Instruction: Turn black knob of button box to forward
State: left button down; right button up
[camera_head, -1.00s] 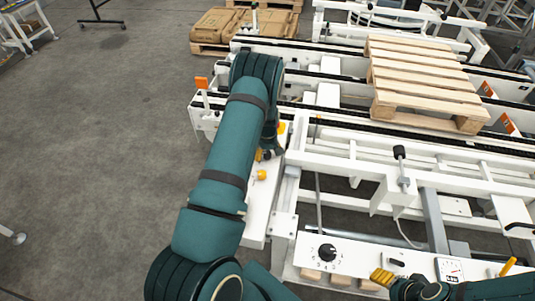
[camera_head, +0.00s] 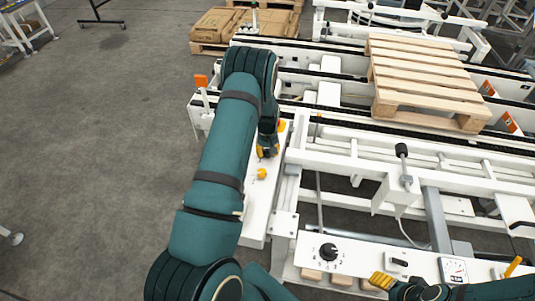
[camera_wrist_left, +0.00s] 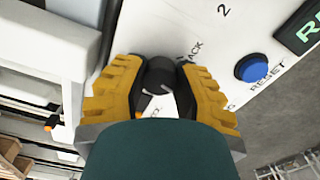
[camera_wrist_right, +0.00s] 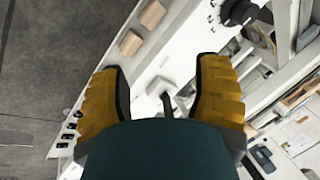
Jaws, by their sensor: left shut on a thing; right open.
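The button box (camera_wrist_left: 215,22) is a white panel in the left wrist view; its white body (camera_head: 258,205) is partly behind my left arm in the head view. Its black knob (camera_wrist_left: 158,74) is between the yellow fingers of my left gripper (camera_wrist_left: 156,76), which is shut on it. Part of a label reading "ACK" shows beside the knob. The fingers and wrist hide part of the lettering, and I cannot read the knob's setting for sure. In the head view the left gripper (camera_head: 270,143) is mostly hidden by its wrist. My right gripper (camera_wrist_right: 162,70) is open and empty.
A blue reset button (camera_wrist_left: 251,68) and green display (camera_wrist_left: 302,28) sit near the knob. A second white panel, near my right gripper, has a black dial (camera_head: 328,252) and a gauge (camera_head: 454,270).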

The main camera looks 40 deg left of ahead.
aim_at(267, 152)
pick_arm(q)
jog(key=m, duration=0.1)
jog(key=m+b, duration=0.1)
jog(key=shift+s+f+m, duration=0.1)
jog(key=shift+f+m, duration=0.1)
jog(key=shift+m, duration=0.1)
jog(key=shift+d+m+b, duration=0.1)
jog(key=shift+m+b, duration=0.7)
jog(key=shift+m, duration=0.7)
jog(key=shift+s, duration=0.1)
jog(key=c, duration=0.7)
grip_release()
jog(key=shift+o, duration=0.3)
jog(key=shift+r, duration=0.1)
jog(key=shift+r, duration=0.1)
jog(key=shift+r, duration=0.25)
notch_tip(267, 152, up, 11)
jog(key=shift+r, duration=0.15)
